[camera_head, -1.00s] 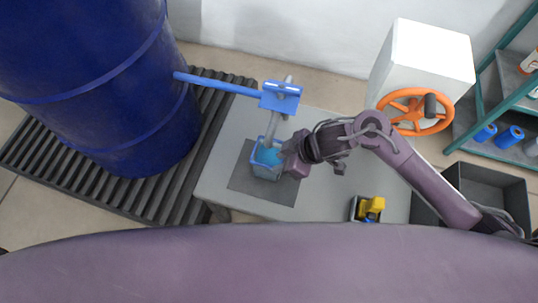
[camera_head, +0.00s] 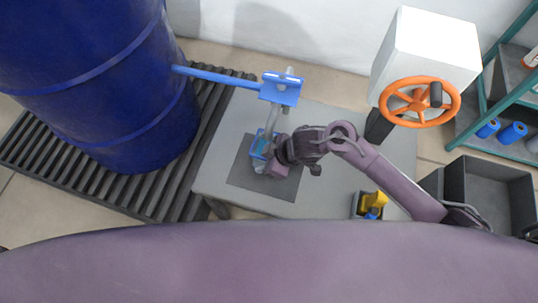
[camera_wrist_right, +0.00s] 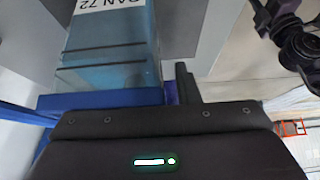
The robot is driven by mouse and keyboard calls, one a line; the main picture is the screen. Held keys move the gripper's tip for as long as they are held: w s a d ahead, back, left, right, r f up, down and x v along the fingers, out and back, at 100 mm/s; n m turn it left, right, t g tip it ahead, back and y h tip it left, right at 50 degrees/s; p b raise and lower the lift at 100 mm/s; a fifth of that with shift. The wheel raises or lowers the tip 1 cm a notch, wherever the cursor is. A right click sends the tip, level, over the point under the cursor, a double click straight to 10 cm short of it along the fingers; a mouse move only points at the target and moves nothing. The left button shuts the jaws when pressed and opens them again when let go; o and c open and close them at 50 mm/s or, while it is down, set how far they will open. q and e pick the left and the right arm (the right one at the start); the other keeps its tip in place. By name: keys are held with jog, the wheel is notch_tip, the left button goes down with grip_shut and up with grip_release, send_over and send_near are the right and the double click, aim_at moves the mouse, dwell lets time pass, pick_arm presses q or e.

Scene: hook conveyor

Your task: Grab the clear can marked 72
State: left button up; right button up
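The clear can (camera_head: 260,146) has blue in it and is near the grey stand under the blue arm, above a dark mat. In the right wrist view the can (camera_wrist_right: 112,45) is close up, translucent blue-grey, with a white label reading upside down "AN 72". A blue band (camera_wrist_right: 100,99) crosses its near end. My right gripper (camera_head: 275,168) is right beside the can. One dark finger shows beside it in the wrist view; the other is hidden, so I cannot tell whether it is shut on the can. My left gripper is not in view.
A blue arm (camera_head: 215,76) reaches from a large blue drum (camera_head: 110,80) on a roller conveyor (camera_head: 80,185). A white box with an orange wheel (camera_head: 420,102) stands right. A small bin holding a yellow item (camera_head: 374,200) is at the table's front. Shelves stand far right.

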grip_shut()
dwell(1.2)
jog(key=shift+r, duration=0.1)
